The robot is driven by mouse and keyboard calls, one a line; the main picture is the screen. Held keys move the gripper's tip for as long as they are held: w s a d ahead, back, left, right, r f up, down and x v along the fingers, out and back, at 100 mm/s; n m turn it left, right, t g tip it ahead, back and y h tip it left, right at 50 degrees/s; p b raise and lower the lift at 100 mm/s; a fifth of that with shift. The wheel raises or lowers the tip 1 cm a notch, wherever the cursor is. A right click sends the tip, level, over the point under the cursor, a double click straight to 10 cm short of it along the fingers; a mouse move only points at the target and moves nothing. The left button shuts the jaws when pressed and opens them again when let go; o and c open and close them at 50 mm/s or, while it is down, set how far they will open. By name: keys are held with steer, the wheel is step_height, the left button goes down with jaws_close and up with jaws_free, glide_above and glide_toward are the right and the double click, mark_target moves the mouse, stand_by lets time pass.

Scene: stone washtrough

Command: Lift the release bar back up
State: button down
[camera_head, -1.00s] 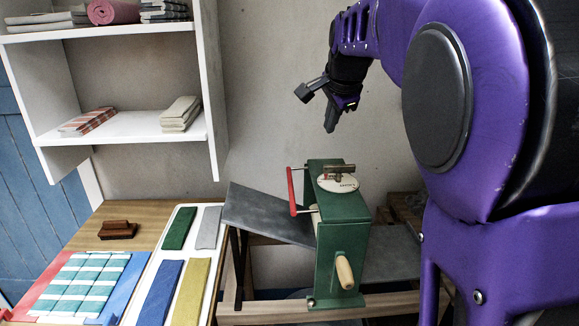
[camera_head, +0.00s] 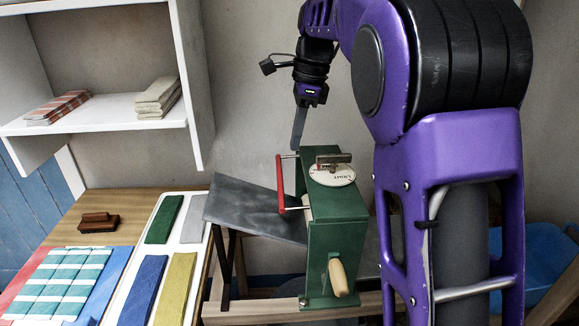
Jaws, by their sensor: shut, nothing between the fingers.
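The release bar (camera_head: 280,184) is a red bar on thin metal arms at the left side of the green wringer (camera_head: 332,240). It stands out to the left of the housing, over the grey sloping board. My gripper (camera_head: 297,141) points down with its fingers together, seen edge-on and empty. Its tips are just above the upper end of the bar, near the wringer's top left edge. I cannot tell whether they touch the bar or lie behind it. A dial (camera_head: 331,175) with a small brass-coloured piece sits on top, and a crank with a wooden grip (camera_head: 338,278) is in front.
A grey sloping board (camera_head: 245,205) runs out left of the wringer. A white tray (camera_head: 196,246) with coloured cloths and a small brown wooden block (camera_head: 99,222) lie on the wooden table. A white shelf (camera_head: 95,118) hangs at upper left. A blue tub (camera_head: 535,265) stands at right.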

step_height(320, 180, down, 10)
steer(key=a+b, duration=0.1)
steer(key=b, duration=0.1)
steer(key=shift+a+r, duration=0.15)
steer(key=shift+a, duration=0.2)
steer(key=shift+d+r+y+p, duration=0.15)
steer(key=shift+r+y+p, duration=0.3)
steer(key=shift+y+p, duration=0.7)
steer(key=r+y+p, duration=0.1)
steer(key=p, duration=0.1)
steer(key=shift+d+y+p, duration=0.1)
steer(key=shift+y+p, duration=0.2)
steer(key=shift+y, duration=0.05)
steer(key=shift+d+y+p, duration=0.15)
steer(key=shift+y+p, duration=0.15)
steer(key=shift+y, duration=0.3)
stand_by(0.5)
stand_by(1.0)
steer(key=v, duration=1.7)
steer(key=shift+r, duration=0.15)
steer(key=shift+d, duration=0.1)
